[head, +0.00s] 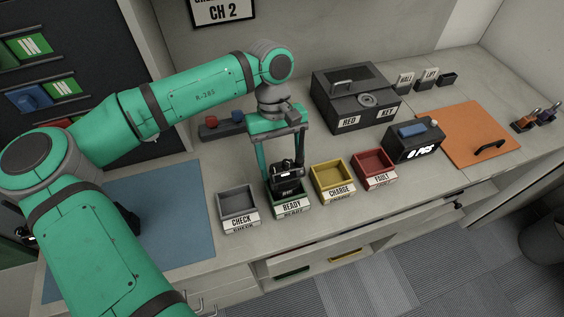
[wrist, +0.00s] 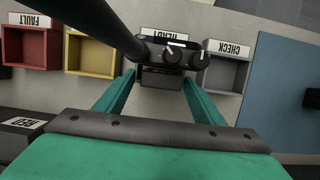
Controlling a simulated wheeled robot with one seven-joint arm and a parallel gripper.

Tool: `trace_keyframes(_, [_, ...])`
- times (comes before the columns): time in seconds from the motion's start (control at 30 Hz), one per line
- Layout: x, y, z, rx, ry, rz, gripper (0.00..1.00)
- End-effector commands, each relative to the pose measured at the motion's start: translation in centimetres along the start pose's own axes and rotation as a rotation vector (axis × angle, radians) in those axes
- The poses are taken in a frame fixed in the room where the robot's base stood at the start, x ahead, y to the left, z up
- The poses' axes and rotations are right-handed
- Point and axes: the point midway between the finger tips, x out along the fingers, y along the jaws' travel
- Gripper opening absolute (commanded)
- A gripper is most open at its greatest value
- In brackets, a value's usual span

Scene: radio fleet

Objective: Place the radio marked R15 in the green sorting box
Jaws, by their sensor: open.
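The green sorting box (head: 291,212), labelled READY, stands in the row of small boxes on the counter. A black radio (head: 288,172) sits upright at the box, its lower part hidden by the box front. Its mark is too small to read. In the wrist view the radio's top shows two knobs and a thick antenna (wrist: 112,27) reaching toward the camera. My gripper (head: 284,177) is open, with its green fingers on either side of the radio. The fingers also show in the wrist view (wrist: 160,84), apart from the radio's top.
Grey CHECK (head: 238,213), yellow CHARGE (head: 333,192) and red FAULT (head: 376,178) boxes flank the green one. A black display box (head: 412,149) reading 0 PCS and an orange panel (head: 478,145) lie right. A black case (head: 355,100) stands behind; a blue mat (head: 170,215) lies left.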

Motion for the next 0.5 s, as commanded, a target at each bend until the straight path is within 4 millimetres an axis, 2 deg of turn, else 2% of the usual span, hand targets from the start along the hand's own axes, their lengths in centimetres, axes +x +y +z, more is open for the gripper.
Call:
trace_keyframes(0.13, [-0.7,0.0,0.0,0.000,0.002,0.001,0.62])
trace_keyframes(0.23, [-1.9,0.0,-0.1,-0.001,0.002,0.001,0.62])
trace_keyframes(0.5, [-7.2,0.1,0.0,0.000,0.002,0.002,0.62])
